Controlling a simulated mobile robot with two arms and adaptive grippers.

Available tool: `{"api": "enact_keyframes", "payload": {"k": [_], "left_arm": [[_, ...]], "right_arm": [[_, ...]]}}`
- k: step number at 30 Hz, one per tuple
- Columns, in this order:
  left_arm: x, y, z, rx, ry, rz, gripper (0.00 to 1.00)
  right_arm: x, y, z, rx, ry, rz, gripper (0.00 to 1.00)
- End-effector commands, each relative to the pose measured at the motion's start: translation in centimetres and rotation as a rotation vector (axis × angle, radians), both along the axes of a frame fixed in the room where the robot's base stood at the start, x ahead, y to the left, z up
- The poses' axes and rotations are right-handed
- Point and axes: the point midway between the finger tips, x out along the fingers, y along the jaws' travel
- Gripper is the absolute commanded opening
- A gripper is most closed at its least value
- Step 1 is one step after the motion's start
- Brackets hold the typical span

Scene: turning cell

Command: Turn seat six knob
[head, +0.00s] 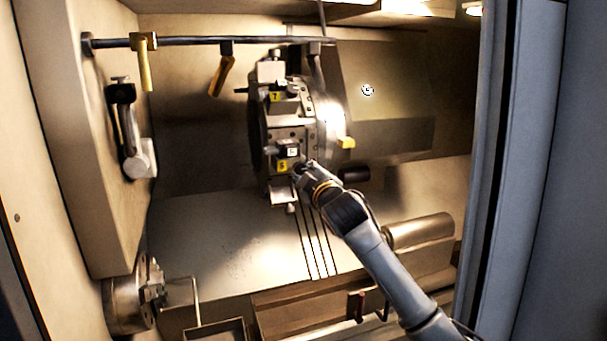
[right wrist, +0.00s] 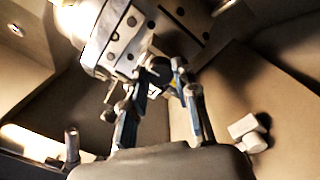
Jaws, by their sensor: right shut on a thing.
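The tool turret (head: 321,110) stands in the middle of the head view, with numbered yellow tags on its seats. One tag reads 7 (head: 276,97); the lower tag (head: 282,167) is too small to read surely. My right gripper (head: 303,172) reaches up to the turret's lower right side beside that lower tag. In the right wrist view a dark round knob (right wrist: 159,69) sits at the turret face between the fingertips of my right gripper (right wrist: 164,80), which is shut on it. The fingers partly hide the knob. My left gripper is in neither view.
A chuck (head: 128,303) is at the lower left. A rail (head: 190,41) with yellow-handled parts runs above. A dark cylinder (head: 355,174) lies just right of my right gripper. The blue-grey door edge (head: 520,170) bounds the right side.

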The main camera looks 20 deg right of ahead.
Motion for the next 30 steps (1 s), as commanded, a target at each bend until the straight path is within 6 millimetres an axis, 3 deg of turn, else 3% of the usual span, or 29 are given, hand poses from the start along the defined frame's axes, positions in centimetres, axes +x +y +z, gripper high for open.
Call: {"api": "enact_keyframes", "payload": {"k": [20, 21, 24, 30], "left_arm": [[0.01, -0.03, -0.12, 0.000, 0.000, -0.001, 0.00], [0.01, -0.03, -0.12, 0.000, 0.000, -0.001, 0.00], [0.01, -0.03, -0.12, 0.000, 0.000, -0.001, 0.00], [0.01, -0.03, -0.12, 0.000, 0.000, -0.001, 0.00]], "right_arm": [[0.01, 0.01, -0.13, 0.067, 0.005, 0.000, 0.00], [0.01, 0.01, -0.13, 0.067, 0.005, 0.000, 0.31], [0.01, 0.01, -0.12, 0.067, 0.005, 0.000, 0.52], [0.00, 0.01, -0.07, 0.067, 0.004, 0.000, 0.52]]}}
